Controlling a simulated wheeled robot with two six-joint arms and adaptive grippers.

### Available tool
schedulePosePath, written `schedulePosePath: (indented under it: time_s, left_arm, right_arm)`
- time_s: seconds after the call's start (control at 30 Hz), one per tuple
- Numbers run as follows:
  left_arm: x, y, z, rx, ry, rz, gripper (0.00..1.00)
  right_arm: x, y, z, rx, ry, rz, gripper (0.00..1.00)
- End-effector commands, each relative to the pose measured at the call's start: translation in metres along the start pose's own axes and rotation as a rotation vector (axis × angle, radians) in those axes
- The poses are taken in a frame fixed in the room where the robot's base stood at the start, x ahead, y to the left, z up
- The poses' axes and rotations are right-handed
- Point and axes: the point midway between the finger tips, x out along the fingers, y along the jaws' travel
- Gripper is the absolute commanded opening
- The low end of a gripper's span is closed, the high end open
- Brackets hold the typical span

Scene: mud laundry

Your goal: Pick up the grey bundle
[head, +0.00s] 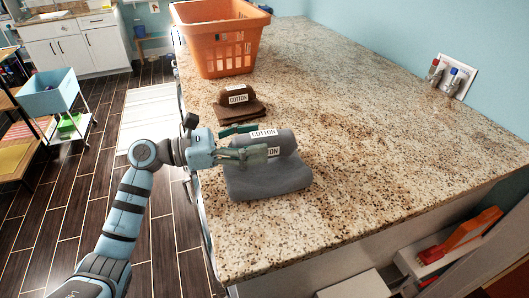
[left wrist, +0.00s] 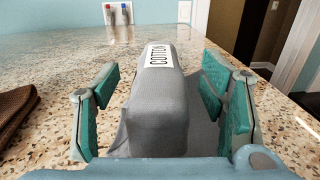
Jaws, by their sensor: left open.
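The grey bundle (head: 268,182) lies on the speckled counter near its left edge, a rolled cloth on a flat grey flap with white COTTON labels. My left gripper (head: 252,143) is open at the bundle, its fingers pointing right over the roll. In the left wrist view the grey bundle (left wrist: 158,105) lies between the two teal finger pads of the gripper (left wrist: 160,95), with a gap visible on the left side. Whether the right finger touches it I cannot tell. My right gripper is not in view.
A brown bundle (head: 240,104) labelled COTTON lies just behind the grey one. An orange basket (head: 222,47) stands farther back on the counter (head: 390,140). Wall taps (head: 449,77) are at the far right. The counter's right side is clear.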

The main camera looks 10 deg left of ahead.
Motion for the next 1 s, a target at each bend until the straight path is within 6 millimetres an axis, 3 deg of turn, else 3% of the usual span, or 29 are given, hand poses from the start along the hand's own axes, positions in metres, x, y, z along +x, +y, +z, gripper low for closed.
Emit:
schedulePosePath:
  time_s: [0.1,0.3,0.67,1.0]
  left_arm:
    - [0.0158,-0.0006,0.0034,-0.001,-0.001,-0.001,0.65]
    - [0.0175,-0.0006,0.0003,-0.001,0.000,0.000,0.65]
    - [0.0170,-0.0005,0.0000,-0.001,0.000,0.000,0.09]
    - [0.0169,-0.0003,0.0060,0.001,-0.001,0.000,0.07]
  right_arm:
    - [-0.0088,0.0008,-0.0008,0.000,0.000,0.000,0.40]
    - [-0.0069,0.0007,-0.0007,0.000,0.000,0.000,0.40]
    - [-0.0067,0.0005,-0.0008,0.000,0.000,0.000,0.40]
    - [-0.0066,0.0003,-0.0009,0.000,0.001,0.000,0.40]
